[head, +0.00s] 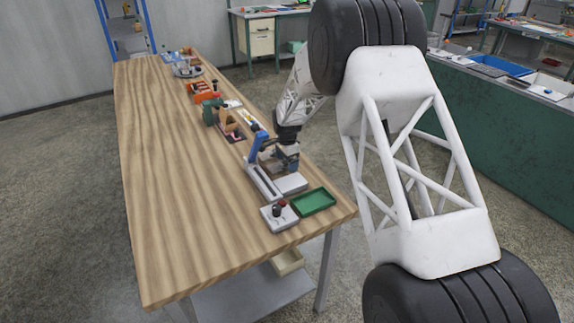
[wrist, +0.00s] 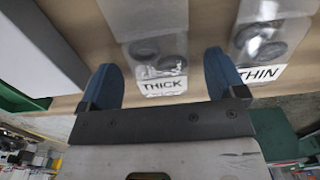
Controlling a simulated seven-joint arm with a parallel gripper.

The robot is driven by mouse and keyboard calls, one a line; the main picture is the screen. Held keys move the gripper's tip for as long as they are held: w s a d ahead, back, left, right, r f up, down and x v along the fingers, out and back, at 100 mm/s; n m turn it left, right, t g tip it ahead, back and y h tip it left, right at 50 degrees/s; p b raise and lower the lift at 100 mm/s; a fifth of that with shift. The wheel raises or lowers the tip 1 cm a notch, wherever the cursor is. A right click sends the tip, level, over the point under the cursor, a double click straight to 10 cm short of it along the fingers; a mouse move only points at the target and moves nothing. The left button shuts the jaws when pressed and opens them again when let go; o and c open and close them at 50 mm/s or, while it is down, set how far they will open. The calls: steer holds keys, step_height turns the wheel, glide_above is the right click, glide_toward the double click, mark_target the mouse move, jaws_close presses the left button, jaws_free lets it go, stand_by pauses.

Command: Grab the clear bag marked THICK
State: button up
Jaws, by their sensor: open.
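The clear bag marked THICK (wrist: 160,48) shows in the wrist view against a brown surface. It holds dark rings, and its white label is at the end nearest me. My gripper (wrist: 160,62) is open, with one blue finger on each side of the bag's label end. No grip on the bag is visible, and I cannot tell how far in depth the fingers are from it. A similar clear bag marked THIN (wrist: 262,38) is just right of the right finger. In the head view my arm reaches down to the bench's right side; I cannot make out the bags there.
A grey panel (wrist: 45,42) lies left of the left finger. In the head view a green tray (head: 313,202) and a small box with knobs (head: 280,217) sit at the wooden bench's near right corner. The bench's left half (head: 165,170) is clear.

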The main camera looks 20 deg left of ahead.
steer(key=c, duration=1)
steer(key=shift+r, duration=0.1)
step_height(320, 180, up, 10)
stand_by(0.4)
stand_by(0.5)
